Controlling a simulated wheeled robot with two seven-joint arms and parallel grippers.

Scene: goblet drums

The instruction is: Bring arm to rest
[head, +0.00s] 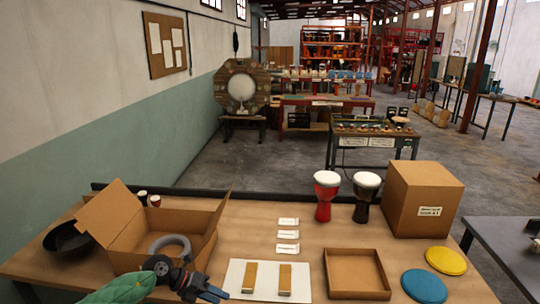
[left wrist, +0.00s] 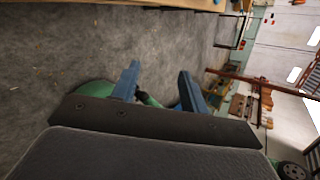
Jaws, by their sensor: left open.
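My left gripper (head: 216,294) comes in at the lower left of the head view, in front of the open cardboard box and left of the white board. Its fingers hold nothing. In the left wrist view its two blue fingers (left wrist: 158,82) stand apart with an empty gap, and grey floor shows beyond them. My right gripper is in neither view.
On the table are an open cardboard box (head: 128,254) with a grey ring, a white board (head: 267,280) with two wooden blocks, a shallow tray (head: 356,252), red (head: 326,203) and black (head: 363,205) goblet drums, a closed carton (head: 422,199), and yellow (head: 446,261) and blue (head: 424,286) discs.

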